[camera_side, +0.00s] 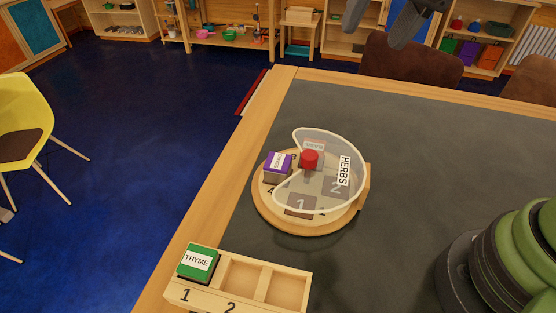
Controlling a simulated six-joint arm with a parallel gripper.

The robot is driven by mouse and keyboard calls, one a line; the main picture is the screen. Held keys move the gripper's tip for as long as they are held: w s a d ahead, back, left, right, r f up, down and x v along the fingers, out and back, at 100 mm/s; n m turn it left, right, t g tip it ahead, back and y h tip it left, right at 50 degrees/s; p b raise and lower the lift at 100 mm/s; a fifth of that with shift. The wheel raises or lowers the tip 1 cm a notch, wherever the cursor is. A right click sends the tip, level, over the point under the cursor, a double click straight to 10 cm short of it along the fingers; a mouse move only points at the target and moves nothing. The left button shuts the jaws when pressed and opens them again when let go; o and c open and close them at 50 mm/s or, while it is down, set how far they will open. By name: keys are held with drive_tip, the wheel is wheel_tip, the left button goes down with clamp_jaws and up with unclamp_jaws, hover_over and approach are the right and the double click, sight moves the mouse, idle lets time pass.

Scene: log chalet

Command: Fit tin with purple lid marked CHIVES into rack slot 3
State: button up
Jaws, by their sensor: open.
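A tin with a purple lid (277,166) stands on the left of a round wooden turntable (276,218); its label is too small to read surely. It sits at the open gap of a clear cover (322,193) marked HERBS. The wooden rack (235,298) is at the bottom. A green-lidded THYME tin (198,262) fills slot 1. Slot 2 (241,276) and the third slot (286,290), on the right, are empty; the third slot's number is out of view. My gripper (384,20) is open and empty at the top edge, partly cut off, far from the tin.
A red knob (310,159) rises from the cover. Another tin (314,145) shows behind it, under the clear plastic. Turntable places 1 and 2 look empty. The dark table mat (420,160) is clear right of the turntable. Brown chairs (410,62) stand at the far edge.

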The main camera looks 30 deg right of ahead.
drive_tip(key=w+a+f, duration=0.2)
drive_tip(key=a+f, duration=0.1)
drive_tip(key=f, duration=0.2)
drive_tip(key=w+a+f+m+g+h, duration=0.1)
drive_tip(key=w+a+f, duration=0.2)
drive_tip(key=f, duration=0.2)
drive_tip(key=w+a+f+m+g+h, duration=0.1)
drive_tip(key=w+a+f, duration=0.1)
drive_tip(key=f, duration=0.3)
drive_tip(key=shift+w+a+f, duration=0.15)
drive_tip(key=shift+a+f, duration=0.1)
drive_tip(key=shift+a, duration=0.45)
hover_over(278, 161)
wheel_tip(278, 161, down, 4)
drive_tip(key=shift+a+f, duration=0.1)
drive_tip(key=shift+f, duration=2.9)
drive_tip(key=shift+c, duration=0.4)
